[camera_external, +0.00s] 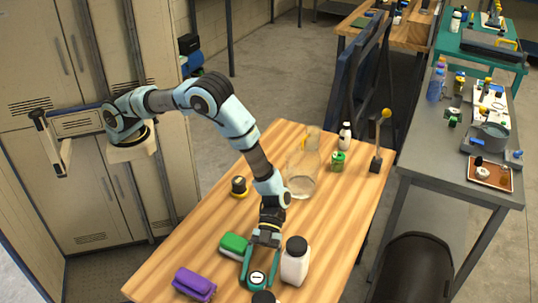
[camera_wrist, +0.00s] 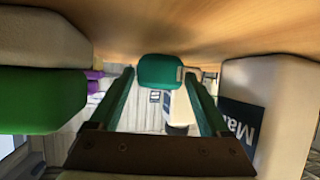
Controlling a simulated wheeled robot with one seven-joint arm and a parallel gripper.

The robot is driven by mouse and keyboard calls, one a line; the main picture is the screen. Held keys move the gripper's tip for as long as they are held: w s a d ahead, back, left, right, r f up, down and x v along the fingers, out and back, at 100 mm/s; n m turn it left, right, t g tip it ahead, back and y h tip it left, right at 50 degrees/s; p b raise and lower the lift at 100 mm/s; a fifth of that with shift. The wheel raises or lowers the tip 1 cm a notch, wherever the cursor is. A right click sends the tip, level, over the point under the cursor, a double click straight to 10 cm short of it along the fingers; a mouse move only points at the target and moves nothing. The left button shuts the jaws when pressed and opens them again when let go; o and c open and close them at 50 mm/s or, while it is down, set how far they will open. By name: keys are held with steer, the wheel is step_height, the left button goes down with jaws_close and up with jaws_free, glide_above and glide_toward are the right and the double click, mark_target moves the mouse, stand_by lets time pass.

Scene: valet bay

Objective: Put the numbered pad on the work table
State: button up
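The likeliest numbered pad is a small dark-teal round-edged piece (camera_external: 258,279) with a pale face near the front of the wooden table (camera_external: 335,222); I cannot read a number on it. In the wrist view the teal piece (camera_wrist: 160,72) sits between the two fingertips, close to the wood. My gripper (camera_external: 259,277) is low over the table, its green fingers on either side of the piece. The fingers look apart, with narrow gaps beside it. Which surface is called the work table is not marked.
A white bottle (camera_external: 295,264) stands close right of my gripper. A green block (camera_external: 234,244) is close left; a purple block (camera_external: 194,284) is farther left. A clear jug (camera_external: 302,170) and green can (camera_external: 338,161) stand behind. A grey bench (camera_external: 451,161) is at right.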

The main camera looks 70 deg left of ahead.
steer(key=shift+r, duration=0.2)
steer(key=b+v, duration=0.1)
steer(key=v, duration=1)
steer(key=shift+w+a+b, duration=0.15)
steer(key=shift+a+b, duration=0.1)
steer(key=shift+b, duration=0.15)
steer(key=shift+w+a+r, duration=0.1)
steer(key=shift+a+r, duration=0.05)
